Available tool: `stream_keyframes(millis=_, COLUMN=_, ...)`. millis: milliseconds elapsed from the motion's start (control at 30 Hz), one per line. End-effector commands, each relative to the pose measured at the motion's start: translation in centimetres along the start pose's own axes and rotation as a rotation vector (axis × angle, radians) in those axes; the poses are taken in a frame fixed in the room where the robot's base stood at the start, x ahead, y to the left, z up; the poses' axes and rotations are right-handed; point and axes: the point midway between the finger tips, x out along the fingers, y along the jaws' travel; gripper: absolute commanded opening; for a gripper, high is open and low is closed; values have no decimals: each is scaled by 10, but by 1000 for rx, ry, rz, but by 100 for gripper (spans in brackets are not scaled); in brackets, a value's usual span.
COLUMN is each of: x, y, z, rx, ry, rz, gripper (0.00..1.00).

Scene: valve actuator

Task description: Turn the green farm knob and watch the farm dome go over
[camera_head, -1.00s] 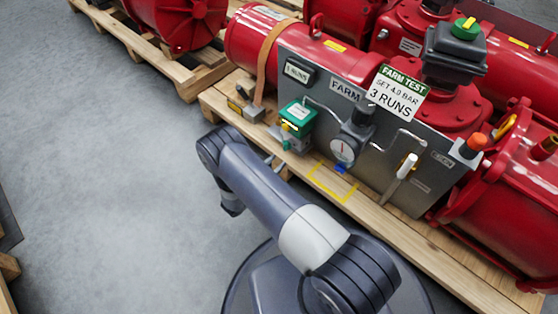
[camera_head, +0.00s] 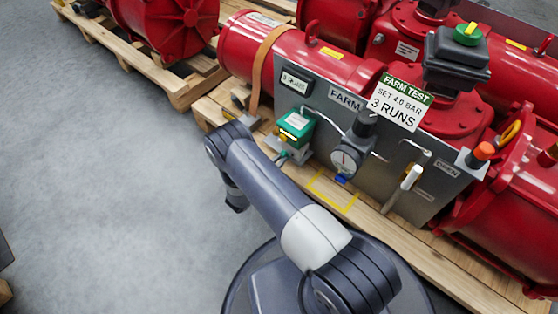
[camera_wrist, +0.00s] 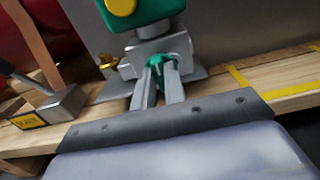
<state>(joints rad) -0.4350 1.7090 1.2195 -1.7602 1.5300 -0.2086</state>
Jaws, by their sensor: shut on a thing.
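The green farm knob (camera_wrist: 156,61) sits low on the front of a small silver valve block (camera_wrist: 140,58) in the wrist view. My gripper (camera_wrist: 161,70) is shut on it, one finger on each side, and the fingers partly hide it. In the head view my gripper (camera_head: 281,158) is small, just below the green-topped valve unit (camera_head: 295,126), and the knob there is too small to make out. The farm dome (camera_head: 467,35), green with a yellow bar, stands on a black actuator box (camera_head: 457,58) at the upper right.
The grey FARM panel (camera_head: 312,105) carries a gauge (camera_head: 342,160), a white-handled lever (camera_head: 411,178) and an orange button (camera_head: 483,150). A tagged metal block (camera_wrist: 50,108) stands left of the knob. Yellow tape (camera_head: 332,201) marks the wooden pallet.

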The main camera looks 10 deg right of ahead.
Motion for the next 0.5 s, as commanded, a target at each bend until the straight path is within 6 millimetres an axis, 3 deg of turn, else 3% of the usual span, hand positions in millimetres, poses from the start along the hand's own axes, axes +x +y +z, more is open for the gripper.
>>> stream_keyframes(millis=500, x=0, y=-1, z=-2, rx=93, ry=0, rz=-1, gripper=0)
